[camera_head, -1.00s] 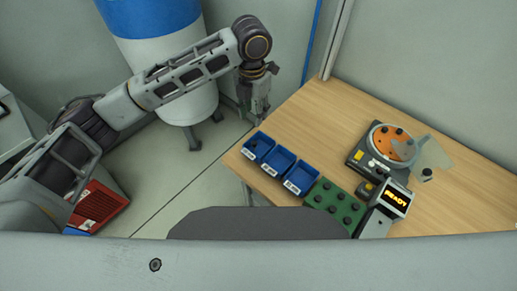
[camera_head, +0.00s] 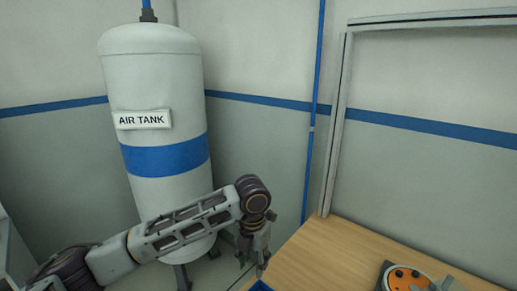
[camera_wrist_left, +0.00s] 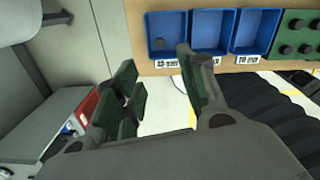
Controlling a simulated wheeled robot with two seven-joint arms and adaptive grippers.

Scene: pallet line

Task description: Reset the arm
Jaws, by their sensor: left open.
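My left arm (camera_head: 185,228) comes in from the lower left in the head view, bent at the elbow. My left gripper (camera_head: 259,262) hangs down beside the table's near left corner. In the left wrist view its two fingers (camera_wrist_left: 160,95) stand apart with nothing between them. The fingertips are close to the edge of a blue bin (camera_wrist_left: 168,54); I cannot tell if they touch it. My right gripper is not in view.
The wooden table (camera_head: 325,250) carries a round orange device (camera_head: 405,279) at right. Several blue bins and a green studded block (camera_wrist_left: 296,38) show in the left wrist view. A white air tank (camera_head: 150,90) stands behind my left arm. A metal frame (camera_head: 335,130) rises from the table's back.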

